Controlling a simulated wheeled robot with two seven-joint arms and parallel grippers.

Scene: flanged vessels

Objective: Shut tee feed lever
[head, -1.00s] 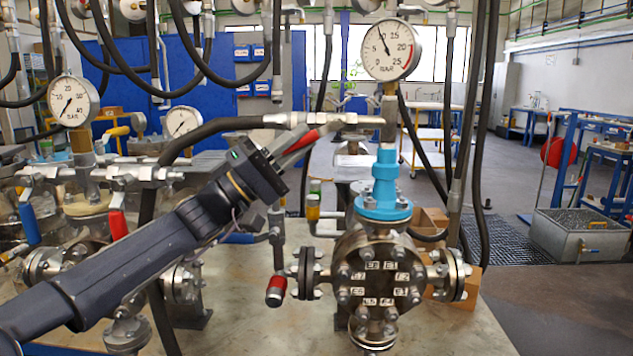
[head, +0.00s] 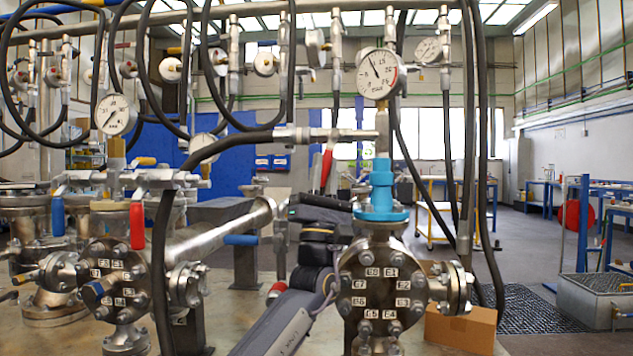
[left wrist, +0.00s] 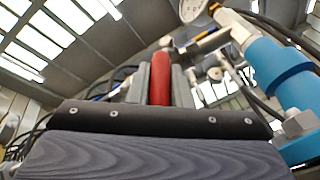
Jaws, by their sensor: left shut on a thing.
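The red feed lever (head: 326,166) hangs steeply down from the horizontal metal pipe (head: 345,135) of the tee, roughly square to that pipe. The tee joins the upright under the round gauge (head: 378,74), above the blue fitting (head: 382,185). My left gripper (head: 323,180) comes up from below, left of the blue fitting, with its fingers shut around the lever. In the left wrist view the red lever (left wrist: 160,78) stands between the two grey fingers (left wrist: 160,92). The lever's upper end is small and partly hidden in the head view. My right gripper is out of view.
The flanged vessel (head: 382,292) with labelled face stands close to my left arm's right. Another flanged vessel (head: 112,280) with a red handle (head: 137,226) stands at left. A black hose (head: 225,145) runs to the tee pipe. A cardboard box (head: 460,328) sits at right.

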